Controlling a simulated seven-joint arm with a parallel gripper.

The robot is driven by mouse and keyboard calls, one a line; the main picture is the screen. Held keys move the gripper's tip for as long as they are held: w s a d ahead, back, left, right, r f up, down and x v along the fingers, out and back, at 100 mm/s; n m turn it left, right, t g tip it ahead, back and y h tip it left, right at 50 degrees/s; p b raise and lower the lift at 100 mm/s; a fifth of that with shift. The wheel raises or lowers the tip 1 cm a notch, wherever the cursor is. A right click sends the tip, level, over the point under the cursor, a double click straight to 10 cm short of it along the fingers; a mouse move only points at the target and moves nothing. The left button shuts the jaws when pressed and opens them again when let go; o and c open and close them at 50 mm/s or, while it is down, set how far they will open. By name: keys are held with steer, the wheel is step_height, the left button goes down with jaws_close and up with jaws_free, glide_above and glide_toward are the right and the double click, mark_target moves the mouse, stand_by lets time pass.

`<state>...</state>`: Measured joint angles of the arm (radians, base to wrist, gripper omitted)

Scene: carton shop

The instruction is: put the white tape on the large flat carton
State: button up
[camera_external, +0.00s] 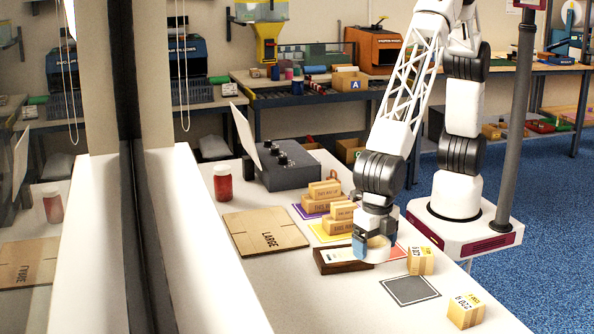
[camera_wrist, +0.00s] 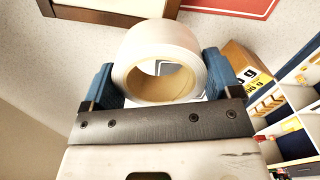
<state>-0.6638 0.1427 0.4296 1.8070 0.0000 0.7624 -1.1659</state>
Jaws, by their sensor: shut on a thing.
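The white tape (camera_wrist: 160,45) is a roll with a brown cardboard core, seen close up in the wrist view. My gripper (camera_wrist: 160,78) is shut on it, with one blue finger on each side. In the external view my gripper (camera_external: 368,246) is low over the right part of the table, and the tape (camera_external: 378,251) is partly hidden at its fingers. The large flat carton (camera_external: 262,229) is a brown sheet marked LARGE, lying flat on the table to the left of my gripper. Its top is bare.
A dark wooden tray (camera_external: 325,266) lies just left of and beneath my gripper. Small cartons stand on purple and yellow mats behind it. Weighted boxes (camera_external: 420,261) and a grey mat (camera_external: 409,290) are at right. A red jar (camera_external: 222,183) and a dark console (camera_external: 285,168) stand behind the carton.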

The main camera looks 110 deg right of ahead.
steer(key=shift+w+d, duration=0.1)
steer(key=w+d+r, duration=0.2)
steer(key=w+d, duration=0.4)
steer(key=d, duration=0.3)
steer(key=w+d+r+n, duration=0.1)
steer(key=w+d+r, duration=0.1)
steer(key=w+d, duration=0.4)
steer(key=w+d+r, duration=0.2)
steer(key=w+d, duration=0.4)
steer(key=d, duration=0.7)
steer(key=shift+w, duration=0.25)
steer(key=shift+d+r, duration=0.1)
glide_above(264, 229)
steer(key=shift+d+f, duration=0.1)
steer(key=shift+f, duration=3)
steer(key=shift+f, duration=1.9)
steer(key=shift+f, duration=0.1)
